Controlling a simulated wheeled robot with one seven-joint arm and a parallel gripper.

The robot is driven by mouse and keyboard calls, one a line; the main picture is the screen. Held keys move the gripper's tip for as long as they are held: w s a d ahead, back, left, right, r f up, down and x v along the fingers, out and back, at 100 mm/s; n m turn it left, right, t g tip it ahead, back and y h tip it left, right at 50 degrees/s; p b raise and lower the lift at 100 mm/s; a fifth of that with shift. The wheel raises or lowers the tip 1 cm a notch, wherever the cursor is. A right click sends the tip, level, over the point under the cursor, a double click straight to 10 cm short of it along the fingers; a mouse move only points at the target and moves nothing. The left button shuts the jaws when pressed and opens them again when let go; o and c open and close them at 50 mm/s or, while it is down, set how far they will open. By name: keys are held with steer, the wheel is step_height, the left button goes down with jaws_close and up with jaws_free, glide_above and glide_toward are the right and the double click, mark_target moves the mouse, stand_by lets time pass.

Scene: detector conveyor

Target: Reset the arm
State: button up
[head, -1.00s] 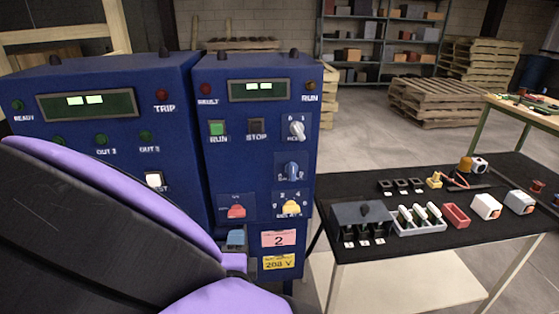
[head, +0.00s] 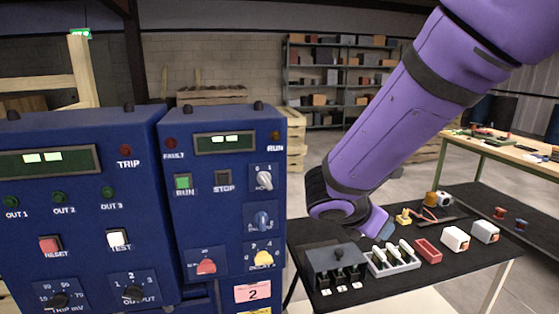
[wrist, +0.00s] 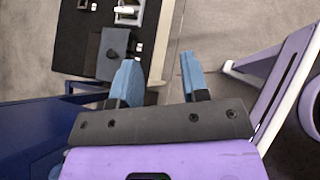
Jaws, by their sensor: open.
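My gripper (wrist: 157,72) shows in the wrist view with two blue fingers spread well apart and nothing between them. In the head view my purple arm comes in from the upper right and slants down to the left. Its end, with a bit of blue finger (head: 384,229), appears in front of the far edge of the black-topped table (head: 400,289). The fingers are mostly hidden there by the wrist. In the wrist view the gripper is over grey floor, with the table at the upper left.
Two blue control cabinets (head: 226,230) stand at the left. The table carries a grey box (head: 326,262), a white tray (head: 404,266) and a red bin (head: 428,250). A wooden workbench (head: 497,153) is at the right. Shelves (head: 337,64) stand at the back.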

steer(key=s+d+r+m+y, duration=0.4)
steer(key=s+d+r+m, duration=0.1)
steer(key=s+m, duration=0.5)
steer(key=s+d+r+m+y, duration=0.4)
steer(key=s+r+m, duration=0.3)
steer(key=m, duration=0.7)
steer(key=s+d, duration=0.1)
steer(key=s, duration=0.1)
steer(key=shift+s+d+r+y, duration=0.3)
steer(key=shift+s+d+r, duration=0.05)
